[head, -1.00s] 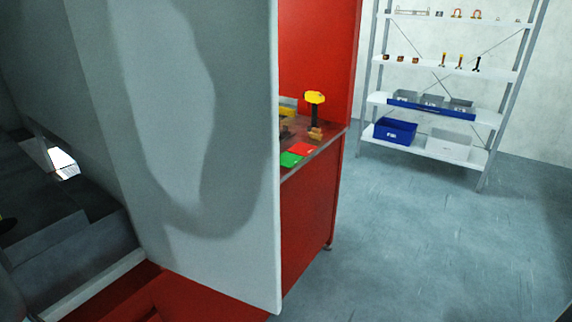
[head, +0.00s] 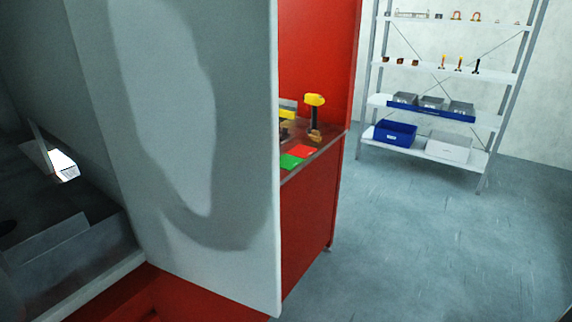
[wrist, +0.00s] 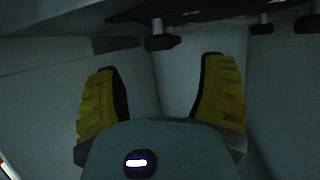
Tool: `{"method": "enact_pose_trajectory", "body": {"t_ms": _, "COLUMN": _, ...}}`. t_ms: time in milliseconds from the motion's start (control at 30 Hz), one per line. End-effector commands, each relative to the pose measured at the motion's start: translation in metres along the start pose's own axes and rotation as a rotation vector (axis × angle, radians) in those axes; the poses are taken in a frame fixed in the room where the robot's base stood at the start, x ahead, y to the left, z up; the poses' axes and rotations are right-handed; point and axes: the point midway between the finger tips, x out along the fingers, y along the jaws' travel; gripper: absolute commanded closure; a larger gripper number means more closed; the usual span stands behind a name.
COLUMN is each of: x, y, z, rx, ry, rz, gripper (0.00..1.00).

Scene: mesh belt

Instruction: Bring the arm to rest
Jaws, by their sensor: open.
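My gripper (wrist: 158,95) shows in the wrist view with its two yellow ribbed fingers wide apart. Nothing is between the fingers. Pale grey walls lie behind and around it, dimly lit, and dark fittings (wrist: 163,41) hang above the fingers. I cannot pick out my gripper in the head view, where a large grey panel fills the left and middle.
A shelf rack (head: 495,120) stands at the back right. The floor before it is clear.

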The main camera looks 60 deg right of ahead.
Motion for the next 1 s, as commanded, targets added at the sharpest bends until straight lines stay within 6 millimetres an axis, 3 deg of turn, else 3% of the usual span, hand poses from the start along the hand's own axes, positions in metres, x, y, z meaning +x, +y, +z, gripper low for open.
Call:
{"method": "enact_pose_trajectory", "body": {"t_ms": 200, "x": -0.01, "y": -0.001, "z": -0.001, "rx": 0.0, "ry": 0.003, "rz": -0.004, "gripper": 0.3}}
{"method": "enact_pose_trajectory", "body": {"t_ms": 633, "x": -0.009, "y": -0.003, "z": -0.002, "rx": -0.005, "ry": 0.024, "rz": -0.014, "gripper": 0.3}}
{"method": "enact_pose_trajectory", "body": {"t_ms": 1000, "x": -0.009, "y": -0.026, "z": -0.035, "rx": -0.046, "ry": 0.417, "rz": -0.173, "gripper": 0.3}}
